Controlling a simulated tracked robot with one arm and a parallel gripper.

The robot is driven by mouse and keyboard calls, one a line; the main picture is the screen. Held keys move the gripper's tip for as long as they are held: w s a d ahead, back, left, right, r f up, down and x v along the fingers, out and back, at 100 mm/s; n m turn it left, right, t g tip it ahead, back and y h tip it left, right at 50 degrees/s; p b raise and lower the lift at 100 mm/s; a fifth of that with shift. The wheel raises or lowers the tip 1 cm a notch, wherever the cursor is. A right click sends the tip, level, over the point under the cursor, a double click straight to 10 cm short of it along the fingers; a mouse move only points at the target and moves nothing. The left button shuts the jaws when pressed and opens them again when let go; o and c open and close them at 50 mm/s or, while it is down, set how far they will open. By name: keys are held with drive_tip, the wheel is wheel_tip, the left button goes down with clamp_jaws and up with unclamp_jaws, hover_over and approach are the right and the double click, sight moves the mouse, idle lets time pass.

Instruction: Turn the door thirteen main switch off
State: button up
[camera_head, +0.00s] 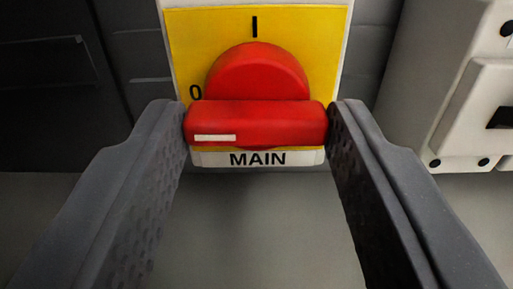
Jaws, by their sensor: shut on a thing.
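The main switch has a red rotary handle (290,118) on a yellow plate (188,40). The plate has an "I" at the top and a "0" at the left, and a white strip (258,159) below reads "MAIN". The handle's grip bar lies level, and its white mark (215,138) is at the left end, on the side of the "0". My gripper (257,116) is shut on the handle, with one finger at each end of the bar. No door number shows.
A pale grey box (450,75) with dark screws and a dark slot stands close at the right. A dark grey panel (60,85) is at the left. The grey surface (255,225) below the switch is bare.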

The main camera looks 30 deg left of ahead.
drive_tip(key=shift+w+f, duration=0.15)
idle(0.4)
drive_tip(key=o, duration=1)
drive_tip(key=shift+w, duration=0.25)
drive_tip(key=shift+s, duration=0.25)
drive_tip(key=shift+s+d, duration=0.15)
drive_tip(key=b+v, duration=0.7)
drive_tip(key=v, duration=0.6)
drive_tip(key=shift+s, duration=0.2)
